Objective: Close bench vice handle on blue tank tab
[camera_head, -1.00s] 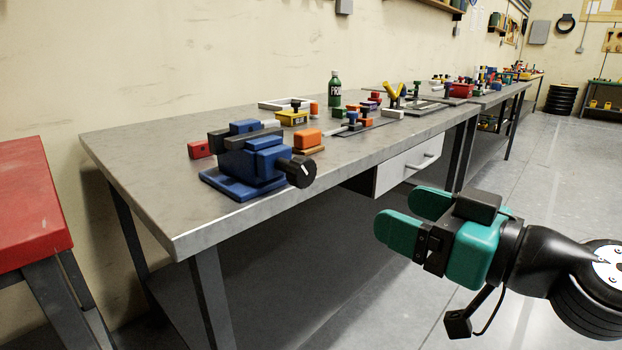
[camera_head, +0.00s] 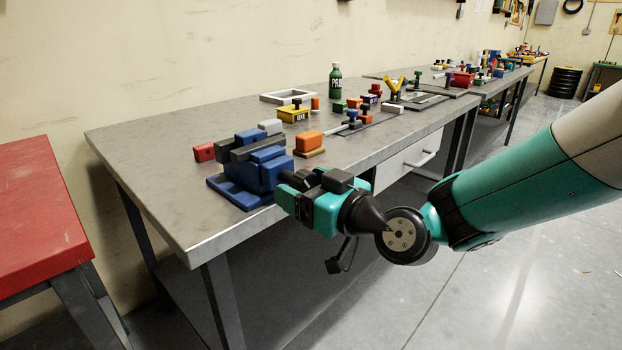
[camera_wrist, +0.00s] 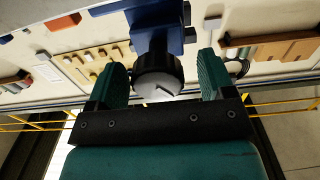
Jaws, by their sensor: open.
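The blue bench vice (camera_head: 255,175) stands on the near-left end of the grey workbench, with dark grey jaws. Its round black handle knob (camera_wrist: 158,76) shows in the wrist view, with a light mark on its face; in the head view my gripper hides it. My gripper (camera_head: 290,188) is open at the vice's front. In the wrist view its two green fingers (camera_wrist: 161,70) stand either side of the knob, with gaps visible on both sides. A blue block (camera_head: 248,136) shows at the vice's jaws; I cannot tell whether it is the tank tab.
The grey workbench (camera_head: 200,210) carries a red block (camera_head: 204,152), an orange block (camera_head: 310,142), a yellow box (camera_head: 293,114) and a green bottle (camera_head: 336,82) beyond the vice. A red-topped table (camera_head: 40,210) stands at left. The floor at right is open.

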